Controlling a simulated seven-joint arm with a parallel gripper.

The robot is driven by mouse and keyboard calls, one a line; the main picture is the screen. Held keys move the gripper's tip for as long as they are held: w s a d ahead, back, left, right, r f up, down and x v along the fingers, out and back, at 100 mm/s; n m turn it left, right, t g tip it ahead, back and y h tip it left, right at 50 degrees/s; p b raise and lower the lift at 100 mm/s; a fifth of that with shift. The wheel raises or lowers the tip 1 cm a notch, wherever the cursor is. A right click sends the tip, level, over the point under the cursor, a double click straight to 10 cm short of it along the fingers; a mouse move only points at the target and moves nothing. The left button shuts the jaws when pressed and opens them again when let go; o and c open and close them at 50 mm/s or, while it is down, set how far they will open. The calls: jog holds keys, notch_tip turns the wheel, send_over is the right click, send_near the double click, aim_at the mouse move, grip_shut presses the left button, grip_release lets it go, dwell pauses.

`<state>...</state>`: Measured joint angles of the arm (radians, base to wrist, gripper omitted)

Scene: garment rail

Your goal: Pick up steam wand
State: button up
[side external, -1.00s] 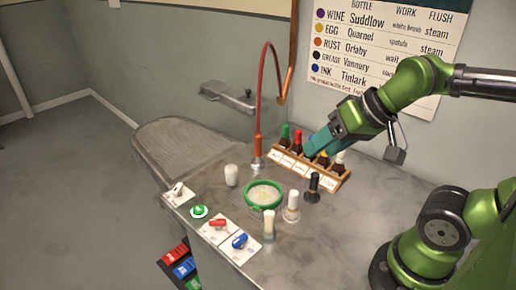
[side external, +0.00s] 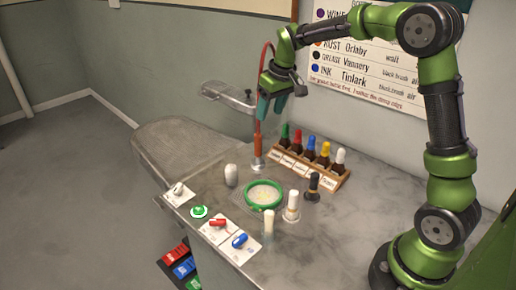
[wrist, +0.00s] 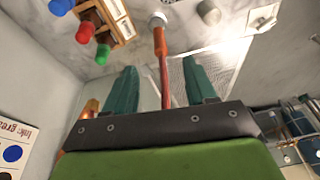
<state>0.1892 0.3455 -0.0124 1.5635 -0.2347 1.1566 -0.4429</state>
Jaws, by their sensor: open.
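The steam wand (side external: 258,146) is an orange-copper upright handle on a red hose, its foot in a pale round holder on the counter. My gripper (side external: 269,112) is above it, pointing down, with its teal fingers open beside the hose. In the wrist view the wand (wrist: 160,42) runs between the two open fingers of my gripper (wrist: 159,72). I cannot tell from these views whether either finger touches it. Part of the hose is hidden behind my gripper in the side view.
A wooden rack (side external: 307,171) of bottles with coloured caps stands right of the wand. A green-rimmed dish (side external: 263,194), a white cylinder (side external: 231,175) and several brushes are in front. A grey ironing board (side external: 182,147) lies left, and a metal bracket (side external: 228,96) is on the wall behind.

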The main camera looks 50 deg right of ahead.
aim_at(257, 144)
jog(key=shift+n, duration=0.6)
jog(key=x, duration=0.5)
jog(key=w+x, duration=0.1)
jog(key=x, duration=0.9)
jog(key=shift+w+d+f, duration=0.15)
jog(key=shift+w+d, duration=0.1)
jog(key=shift+w, duration=0.05)
jog(key=shift+c, duration=0.3)
jog(key=c, duration=1)
